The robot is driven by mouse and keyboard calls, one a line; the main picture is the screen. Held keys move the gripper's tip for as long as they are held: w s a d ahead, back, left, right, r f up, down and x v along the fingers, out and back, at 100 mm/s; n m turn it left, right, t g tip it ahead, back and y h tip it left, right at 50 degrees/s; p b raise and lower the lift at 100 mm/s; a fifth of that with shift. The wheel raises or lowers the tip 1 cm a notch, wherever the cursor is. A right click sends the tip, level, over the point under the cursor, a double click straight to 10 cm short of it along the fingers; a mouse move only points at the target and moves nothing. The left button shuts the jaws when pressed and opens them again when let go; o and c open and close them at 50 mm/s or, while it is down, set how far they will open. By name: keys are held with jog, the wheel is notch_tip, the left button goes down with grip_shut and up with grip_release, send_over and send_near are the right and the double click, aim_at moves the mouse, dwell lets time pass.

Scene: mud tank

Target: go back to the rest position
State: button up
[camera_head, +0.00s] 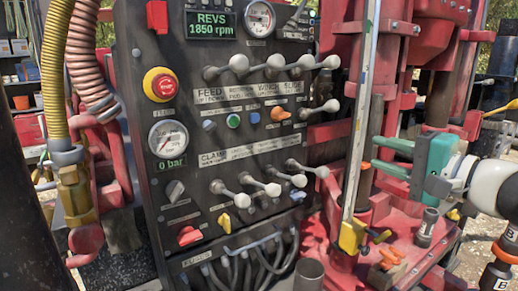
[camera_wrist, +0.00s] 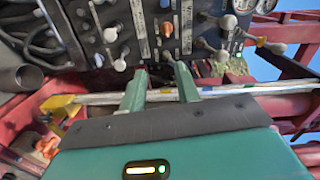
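My gripper (camera_head: 374,151) is teal and stands at the right of the head view, with its fingers pointing left toward the upright measuring pole (camera_head: 360,125). Its two fingers are apart with nothing seen between them. In the wrist view my gripper (camera_wrist: 157,76) also shows two separated fingers, with the pole (camera_wrist: 235,89) crossing behind them. I cannot tell how close the fingertips are to the pole. The control panel (camera_head: 140,90) lies beyond the fingertips in the wrist view.
The black panel carries several levers (camera_head: 272,68), a red stop button (camera_head: 161,84) and gauges. Hoses (camera_head: 62,100) hang at the left. Red rig frame (camera_head: 435,45) stands behind my arm. A grey socket (camera_head: 427,228) and an orange knob (camera_head: 390,257) sit on the red deck below my gripper.

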jog(key=s+a+f+n+g+h, duration=0.1)
jog(key=s+a+f+n+g, duration=0.3)
jog(key=a+f, duration=0.45)
jog(key=s+f+n+g+h, duration=0.2)
jog(key=s+f+n+h, duration=0.1)
jog(key=f, duration=0.6)
jog(key=s+d+f+n+g+h, duration=0.1)
jog(key=s+f+n+g+h, duration=0.1)
jog(key=s+f+h, duration=0.4)
notch_tip(320, 180, down, 3)
jog(key=shift+s+f+n+g, duration=0.15)
jog(key=shift+s+n+g, duration=0.25)
jog(key=shift+s, duration=0.45)
jog(key=shift+d, duration=0.1)
dwell(1.4)
